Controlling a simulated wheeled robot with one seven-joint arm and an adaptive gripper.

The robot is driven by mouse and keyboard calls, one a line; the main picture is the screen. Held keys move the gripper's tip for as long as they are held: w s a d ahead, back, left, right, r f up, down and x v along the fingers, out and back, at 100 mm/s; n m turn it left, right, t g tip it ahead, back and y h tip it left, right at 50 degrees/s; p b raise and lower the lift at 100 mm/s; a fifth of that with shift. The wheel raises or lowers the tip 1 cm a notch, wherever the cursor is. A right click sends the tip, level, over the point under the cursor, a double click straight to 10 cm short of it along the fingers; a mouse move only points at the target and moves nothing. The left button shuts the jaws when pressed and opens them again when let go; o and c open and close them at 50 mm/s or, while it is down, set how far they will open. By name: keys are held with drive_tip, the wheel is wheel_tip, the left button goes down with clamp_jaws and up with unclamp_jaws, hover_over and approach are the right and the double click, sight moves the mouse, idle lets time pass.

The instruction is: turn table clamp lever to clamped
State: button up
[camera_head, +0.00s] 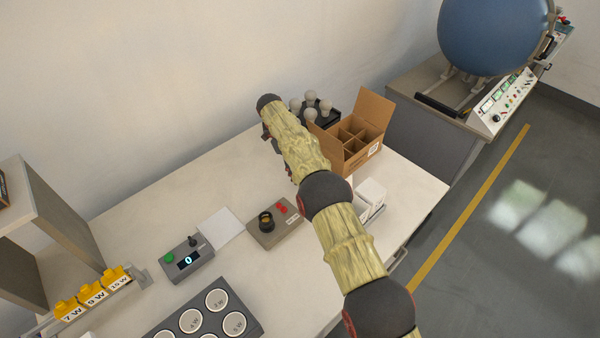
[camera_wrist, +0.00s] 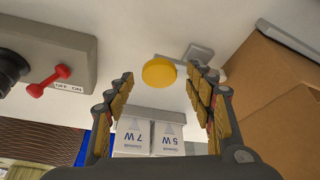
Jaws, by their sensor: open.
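In the wrist view, a round yellow knob (camera_wrist: 159,72) shows over the white table, with a small grey block (camera_wrist: 197,53) just beyond it. They look like the clamp lever and its body, but I cannot tell the lever's angle. My gripper (camera_wrist: 160,78) is open, with one finger on each side of the knob in the picture. I see no contact, and the height gap is unclear.
A tester box (camera_head: 275,228) with a red OFF/ON switch (camera_wrist: 48,81) stands left of my gripper. A cardboard box (camera_wrist: 270,90) is close on the right. White 7 W and 5 W cartons (camera_wrist: 148,137) stand below the knob in the wrist view.

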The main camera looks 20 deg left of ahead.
wheel_tip(320, 180, up, 9)
idle(0.4)
drive_tip(key=shift+r, duration=0.1)
drive_tip(key=s+d+r+n+t+y, duration=0.15)
drive_tip(key=d+r+n, duration=0.25)
drive_tip(key=d+r, duration=0.6)
drive_tip(key=s+d+r+n+y, duration=0.1)
drive_tip(key=s+d+r+n, duration=0.15)
drive_tip(key=d+r, duration=0.75)
drive_tip(key=s+d+r+n+t+y, duration=0.2)
drive_tip(key=s+d+r+n, duration=0.4)
drive_tip(key=s+d+r, duration=0.5)
drive_tip(key=s+d+f+n+t, duration=0.1)
drive_tip(key=s+d+f+n, duration=0.1)
drive_tip(key=s, duration=0.6)
drive_tip(key=s+d+f+n+t, duration=0.1)
drive_tip(key=s+d+f+n, duration=0.2)
drive_tip(key=s, duration=0.5)
drive_tip(key=s+d+f+n+t, duration=0.1)
drive_tip(key=s+d+f, duration=0.3)
drive_tip(key=s, duration=0.5)
drive_tip(key=shift+d+f+n, duration=0.2)
drive_tip(key=shift+f+n, duration=0.45)
